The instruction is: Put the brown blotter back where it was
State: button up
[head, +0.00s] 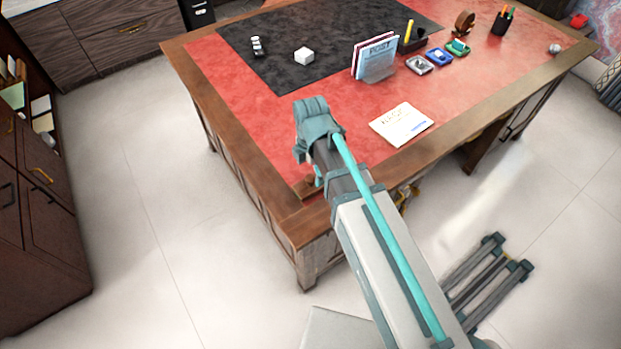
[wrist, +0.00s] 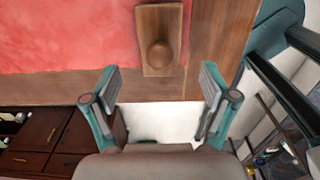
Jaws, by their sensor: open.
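The brown blotter is a wooden rectangular block with a round knob. In the wrist view the blotter (wrist: 160,22) lies at a corner of the desk, over the border between red leather and wood. In the head view only a small part of the blotter (head: 307,186) shows at the desk's near corner, mostly hidden by my arm. My gripper (wrist: 160,82) is open and empty. In the wrist view the blotter appears above the gap between the fingers, with floor and desk edge between them. I cannot tell the height of the fingers over the desk.
A letter holder (head: 374,58), ink pads (head: 438,56) and a pen cup (head: 503,22) stand farther right. A paper card (head: 402,124) lies near the front edge. The left red leather is clear.

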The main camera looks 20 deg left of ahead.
aim_at(311, 177)
jog(key=shift+r+b, duration=0.55)
jog(key=shift+r, duration=2.35)
